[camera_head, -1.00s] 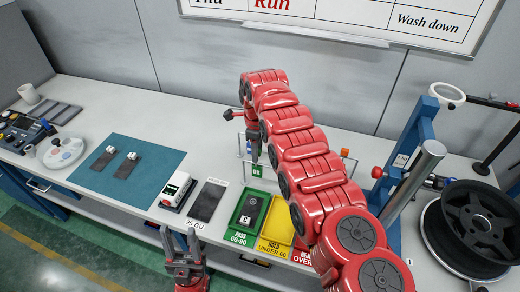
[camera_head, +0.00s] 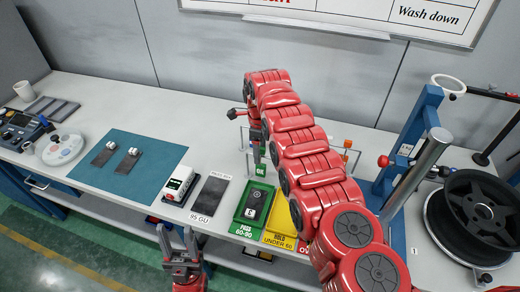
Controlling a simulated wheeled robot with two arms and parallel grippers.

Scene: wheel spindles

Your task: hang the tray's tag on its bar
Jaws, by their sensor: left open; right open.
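A green tray (camera_head: 238,228) marked PASS 60-90 holds a dark block (camera_head: 252,207) with a white label. Behind it is a small green tag (camera_head: 260,170) reading OK, low by the thin frame of the bar; I cannot tell whether it hangs. My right gripper (camera_head: 257,150) points down just above the tag, open; its fingers are small and partly hidden by my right arm. The bar is mostly hidden behind that arm. My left gripper (camera_head: 177,236) is open and empty, fingers up, in front of the bench edge.
A yellow HOLD tray (camera_head: 281,228) and a mostly hidden red tray stand to the right. A white meter (camera_head: 178,184) and dark pad (camera_head: 209,196) stand left of the green tray. A teal mat (camera_head: 128,165) carries two dark blocks. A blue stand (camera_head: 408,140) and black wheel (camera_head: 470,220) are at right.

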